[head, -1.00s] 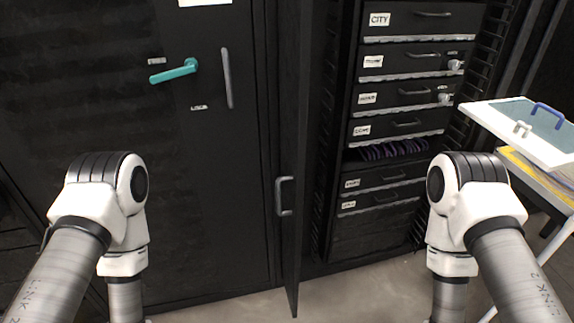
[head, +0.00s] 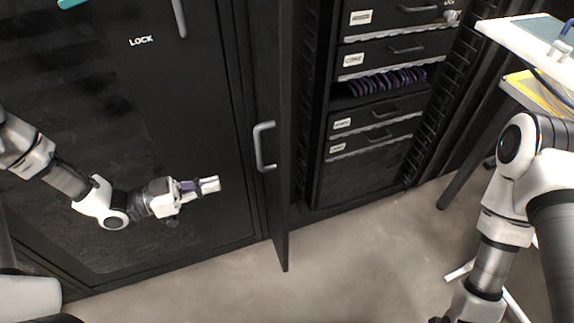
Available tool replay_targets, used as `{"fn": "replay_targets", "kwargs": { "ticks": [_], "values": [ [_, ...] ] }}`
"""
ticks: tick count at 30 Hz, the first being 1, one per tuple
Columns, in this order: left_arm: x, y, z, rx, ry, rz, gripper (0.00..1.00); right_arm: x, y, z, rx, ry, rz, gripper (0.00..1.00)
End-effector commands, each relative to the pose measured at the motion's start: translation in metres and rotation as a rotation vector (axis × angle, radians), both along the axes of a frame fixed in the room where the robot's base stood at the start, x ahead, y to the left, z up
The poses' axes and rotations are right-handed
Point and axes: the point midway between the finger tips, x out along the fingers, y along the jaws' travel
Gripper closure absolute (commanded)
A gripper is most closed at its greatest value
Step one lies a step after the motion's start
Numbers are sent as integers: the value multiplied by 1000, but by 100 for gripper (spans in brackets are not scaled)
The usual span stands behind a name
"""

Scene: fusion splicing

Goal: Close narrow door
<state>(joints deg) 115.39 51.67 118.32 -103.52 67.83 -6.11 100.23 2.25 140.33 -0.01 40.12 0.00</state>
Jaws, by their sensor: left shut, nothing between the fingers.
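The narrow door (head: 271,110) is a tall dark panel. It stands open, seen nearly edge-on, with its free lower corner reaching out over the floor. A grey bar handle (head: 261,147) is on its left face. My left gripper (head: 214,184) is shut and empty, pointing right in front of the wide cabinet door, to the left of and lower than the handle, apart from it. My right arm shows at the right edge, but its gripper is out of view.
The open rack (head: 371,140) with drawers and purple cables stands right of the narrow door. A wide dark cabinet door (head: 130,120) is at left. A white table (head: 530,42) stands at upper right. The grey floor (head: 350,260) in front is clear.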

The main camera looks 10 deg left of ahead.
Motion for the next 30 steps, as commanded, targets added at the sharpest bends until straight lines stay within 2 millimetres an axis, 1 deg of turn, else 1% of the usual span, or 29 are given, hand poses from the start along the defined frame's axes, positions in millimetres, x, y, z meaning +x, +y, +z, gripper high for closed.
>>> {"fn": "replay_targets", "kwargs": {
  "ticks": [1, 5, 11, 18, 21, 25, 30],
  "values": [
    [3, 0, 0, -4, -9, 5, 100, 0, 0, -5, 0, 0, 0, 60],
    [8, -11, 1, 0, -7, -3, 100, 0, 0, -6, 0, 1, -1, 60],
    [28, -46, -1, 3, -5, -7, 100, 0, 0, -17, 0, 0, 0, 60],
    [56, -90, 0, 2, -6, -5, 100, 0, 0, -23, 0, 0, -1, 60],
    [65, -105, 1, 2, -6, -4, 100, 0, 0, -23, 0, 0, -1, 60],
    [74, -116, 2, 1, -5, -1, 100, 0, 0, -23, 0, 0, -1, 60],
    [76, -119, 2, 0, -5, 2, 100, 0, 0, -23, 0, 0, -1, 60]
  ]
}}
